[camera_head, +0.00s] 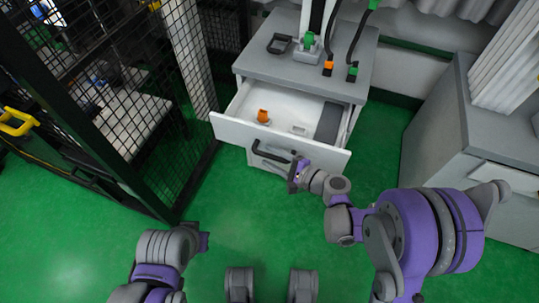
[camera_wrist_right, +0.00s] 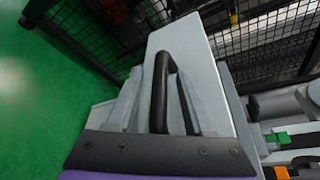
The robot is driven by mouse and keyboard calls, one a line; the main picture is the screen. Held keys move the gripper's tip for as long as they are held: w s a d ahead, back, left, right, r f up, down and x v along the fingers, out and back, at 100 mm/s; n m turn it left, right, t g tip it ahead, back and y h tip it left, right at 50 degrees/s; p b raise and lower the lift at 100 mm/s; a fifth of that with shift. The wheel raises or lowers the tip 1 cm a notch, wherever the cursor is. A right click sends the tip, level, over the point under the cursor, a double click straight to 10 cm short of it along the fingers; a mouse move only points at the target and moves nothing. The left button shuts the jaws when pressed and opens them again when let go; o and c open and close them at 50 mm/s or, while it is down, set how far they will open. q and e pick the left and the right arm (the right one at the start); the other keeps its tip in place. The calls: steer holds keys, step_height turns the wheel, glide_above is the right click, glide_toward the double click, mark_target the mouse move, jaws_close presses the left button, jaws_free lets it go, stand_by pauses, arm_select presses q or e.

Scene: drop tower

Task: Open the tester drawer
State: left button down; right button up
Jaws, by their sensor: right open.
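The tester drawer (camera_head: 222,127) is pulled out of the front of the grey cabinet (camera_head: 300,72), so its inside shows. Its black bar handle (camera_head: 270,153) is on the white front panel; it also shows in the right wrist view (camera_wrist_right: 160,90). My right gripper (camera_head: 297,170) is at the right end of the handle in the head view. Its jaws are open, with grey fingers (camera_wrist_right: 190,103) on either side of the handle in the wrist view. Contact cannot be told. My left arm's end (camera_head: 203,241) is low at the left, apart from the drawer; its fingers are not clear.
An orange piece (camera_head: 263,116) and a dark grey block (camera_head: 328,122) lie in the drawer. A tester column with cables stands on the cabinet. A black mesh fence (camera_head: 120,110) is at the left and another grey cabinet (camera_head: 455,140) at the right. Green floor (camera_head: 240,220) lies clear in front.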

arm_select(q)
steer(key=shift+p+v, duration=0.65)
steer(key=shift+v, duration=0.1)
arm_select(e)
steer(key=v, duration=1)
arm_select(q)
steer(key=shift+w, duration=0.15)
arm_select(e)
steer(key=s+d+r+n+g+h, duration=0.1)
steer(key=s+d+n+g+h, duration=0.1)
steer(key=s+d+n+h, duration=0.3)
steer(key=s+d+n+g+h, duration=0.1)
steer(key=s+d+n+h, duration=0.2)
steer(key=s, duration=0.5)
steer(key=s+d+r+n+g+h, duration=0.1)
steer(key=s+d+n+g+h, duration=0.1)
steer(key=s+n+h, duration=0.3)
arm_select(q)
step_height(320, 180, up, 26)
steer(key=w+t+p, duration=0.1)
steer(key=p, duration=2.1)
steer(key=shift+f, duration=0.25)
arm_select(e)
step_height(320, 180, up, 25)
steer(key=d+t, duration=0.1)
steer(key=shift+r+n+y, duration=0.25)
steer(key=shift+n+y, duration=0.05)
steer(key=shift+n, duration=0.1)
